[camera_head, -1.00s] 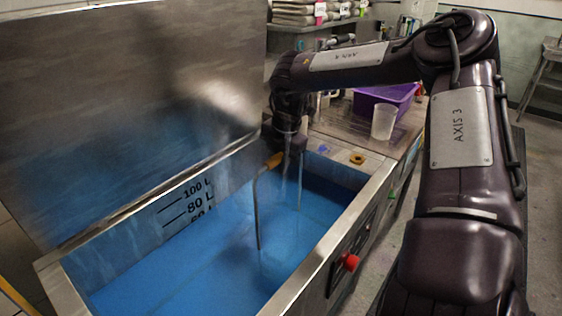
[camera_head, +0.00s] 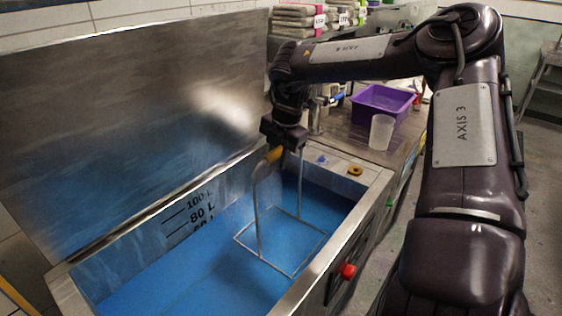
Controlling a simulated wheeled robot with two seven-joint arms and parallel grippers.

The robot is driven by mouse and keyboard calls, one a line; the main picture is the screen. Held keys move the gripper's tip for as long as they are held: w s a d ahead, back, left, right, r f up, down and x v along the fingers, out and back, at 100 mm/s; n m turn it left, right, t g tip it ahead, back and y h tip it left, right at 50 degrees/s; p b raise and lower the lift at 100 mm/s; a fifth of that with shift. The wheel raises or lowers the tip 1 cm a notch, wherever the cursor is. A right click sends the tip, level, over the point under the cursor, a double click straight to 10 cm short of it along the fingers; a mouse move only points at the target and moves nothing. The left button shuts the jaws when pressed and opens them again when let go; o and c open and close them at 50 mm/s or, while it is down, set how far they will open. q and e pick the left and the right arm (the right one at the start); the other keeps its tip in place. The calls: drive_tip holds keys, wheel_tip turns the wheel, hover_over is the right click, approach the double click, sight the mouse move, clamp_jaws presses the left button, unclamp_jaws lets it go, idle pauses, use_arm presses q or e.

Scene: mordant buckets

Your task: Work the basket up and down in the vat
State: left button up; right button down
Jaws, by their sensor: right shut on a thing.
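The vat (camera_head: 355,210) is a long steel tank of blue liquid with black litre marks on its inner back wall. The basket (camera_head: 257,218) has a wire frame, with upright rods and a square bottom frame seen at about the liquid's surface. Its yellow-orange handle grip (camera_head: 275,154) is at the top. My right gripper (camera_head: 283,143) is shut on the basket's handle, above the right half of the vat. Its fingertips are partly hidden by the gripper body. My left gripper is not in view.
A raised steel lid (camera_head: 130,110) stands behind the vat. A counter to the right holds a purple tub (camera_head: 383,103) and a clear beaker (camera_head: 381,132). A red knob (camera_head: 348,271) is on the vat's front. Folded cloths (camera_head: 300,24) are on a shelf behind.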

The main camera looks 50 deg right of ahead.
wheel_tip(320, 180, up, 7)
drive_tip(key=p, duration=0.4)
drive_tip(key=shift+r+p, duration=0.2)
drive_tip(key=shift+p, duration=0.15)
drive_tip(key=shift+f, duration=0.1)
wheel_tip(320, 180, up, 20)
drive_tip(key=p, duration=1.5)
drive_tip(key=shift+f+p, duration=0.2)
drive_tip(key=shift+p, duration=0.1)
drive_tip(key=shift+w, duration=0.1)
drive_tip(key=shift+f, duration=0.1)
idle(2.5)
